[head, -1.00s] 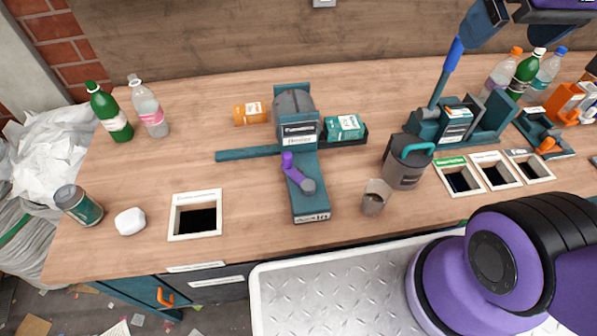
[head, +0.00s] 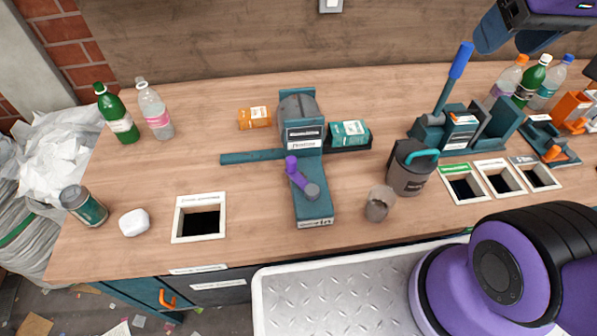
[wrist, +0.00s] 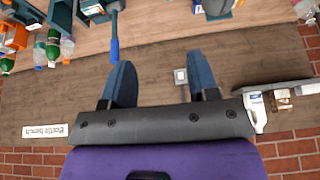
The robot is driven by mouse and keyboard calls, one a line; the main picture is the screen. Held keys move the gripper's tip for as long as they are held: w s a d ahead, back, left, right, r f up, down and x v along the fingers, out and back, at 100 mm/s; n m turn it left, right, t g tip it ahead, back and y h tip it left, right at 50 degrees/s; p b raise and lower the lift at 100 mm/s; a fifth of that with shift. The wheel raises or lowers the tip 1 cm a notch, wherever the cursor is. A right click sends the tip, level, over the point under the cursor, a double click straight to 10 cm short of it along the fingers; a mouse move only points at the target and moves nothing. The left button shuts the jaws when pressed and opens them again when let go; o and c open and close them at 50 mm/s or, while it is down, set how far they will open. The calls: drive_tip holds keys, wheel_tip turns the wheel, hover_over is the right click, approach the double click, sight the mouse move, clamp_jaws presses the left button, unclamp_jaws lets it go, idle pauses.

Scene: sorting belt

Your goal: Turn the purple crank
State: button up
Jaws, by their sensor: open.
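The purple crank (head: 292,167) stands on a small teal sorting belt machine (head: 313,205) in the middle of the bench. Its purple handle points up at the left end of a purple arm, with a grey hub at the right end. My gripper shows in the wrist view (wrist: 162,85) with its two blue fingers apart and nothing between them. In the head view part of my arm's end shows at the top right, well away from the crank. The crank does not show in the wrist view.
A teal box (head: 350,133) and an orange box (head: 254,117) flank the machine. A dark grey canister (head: 408,172) and a clear cup (head: 379,206) stand to its right. A press with a blue lever (head: 461,60) stands farther right. A square bin opening (head: 199,197) lies left.

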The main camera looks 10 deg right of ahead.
drive_tip(key=w+a+f+g, duration=0.2)
drive_tip(key=w+a+f, duration=0.3)
drive_tip(key=w, duration=0.4)
drive_tip(key=m+g, duration=0.3)
hover_over(291, 159)
wheel_tip(291, 159, down, 23)
drive_tip(key=shift+d+f, duration=0.15)
drive_tip(key=shift+f, duration=5.5)
clamp_jaws()
drive_tip(key=shift+a, duration=0.2)
